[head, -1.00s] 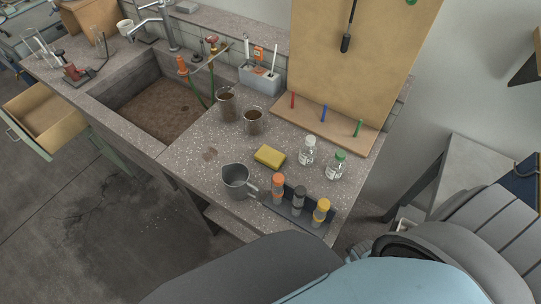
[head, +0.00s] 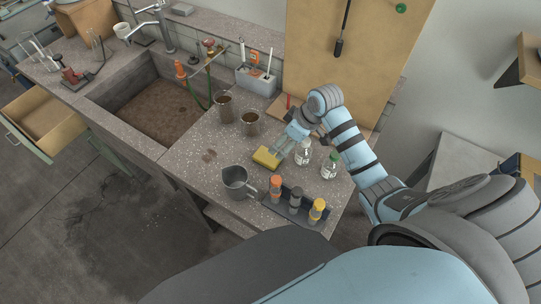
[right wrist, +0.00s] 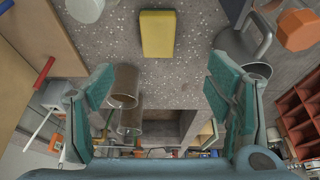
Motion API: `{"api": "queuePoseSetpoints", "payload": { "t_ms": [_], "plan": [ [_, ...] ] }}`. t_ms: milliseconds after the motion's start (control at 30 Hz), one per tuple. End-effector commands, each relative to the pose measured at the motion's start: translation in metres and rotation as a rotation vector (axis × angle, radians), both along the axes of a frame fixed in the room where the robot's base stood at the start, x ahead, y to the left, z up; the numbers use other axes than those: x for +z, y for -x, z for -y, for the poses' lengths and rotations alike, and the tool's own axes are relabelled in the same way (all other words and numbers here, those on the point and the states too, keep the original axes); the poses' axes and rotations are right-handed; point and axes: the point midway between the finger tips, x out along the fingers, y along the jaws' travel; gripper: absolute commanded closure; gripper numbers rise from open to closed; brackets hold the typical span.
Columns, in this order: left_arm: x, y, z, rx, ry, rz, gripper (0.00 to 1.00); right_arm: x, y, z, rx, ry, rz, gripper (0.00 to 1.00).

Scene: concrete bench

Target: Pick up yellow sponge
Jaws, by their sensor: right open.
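The yellow sponge (head: 265,158) lies flat on the speckled bench, between the metal jug and the clear bottles. In the right wrist view the sponge (right wrist: 157,34) is at the top middle, ahead of and apart from the fingers. My right gripper (head: 281,148) is close beside the sponge in the head view, on its upper right side. In the right wrist view the right gripper (right wrist: 160,95) has its two teal fingers wide apart with nothing between the tips. My left gripper is not in view.
Two brown-filled beakers (head: 225,106) (head: 250,123) stand behind, near the sink (head: 160,105).

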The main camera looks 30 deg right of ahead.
Motion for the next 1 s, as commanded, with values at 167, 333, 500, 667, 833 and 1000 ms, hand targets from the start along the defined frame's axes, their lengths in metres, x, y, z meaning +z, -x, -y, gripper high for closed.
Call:
{"api": "queuePoseSetpoints", "payload": {
  "t_ms": [167,333,500,667,833,1000],
  "plan": [
    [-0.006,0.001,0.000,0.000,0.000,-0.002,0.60,-0.034,-0.011,-0.012,0.002,-0.011,-0.005,0.27],
    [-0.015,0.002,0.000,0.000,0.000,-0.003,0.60,-0.074,-0.024,-0.018,0.001,-0.009,-0.004,0.27],
    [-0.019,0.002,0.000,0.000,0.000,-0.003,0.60,-0.094,-0.031,-0.020,0.000,-0.007,-0.004,0.27],
    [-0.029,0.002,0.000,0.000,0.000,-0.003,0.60,-0.125,-0.041,-0.020,0.000,-0.007,-0.004,0.27],
    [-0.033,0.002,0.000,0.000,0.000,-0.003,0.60,-0.137,-0.046,-0.023,0.000,-0.005,-0.003,0.27],
    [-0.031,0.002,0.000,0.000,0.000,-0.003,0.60,-0.135,-0.045,-0.023,0.000,-0.005,-0.003,0.31]
  ]
}}
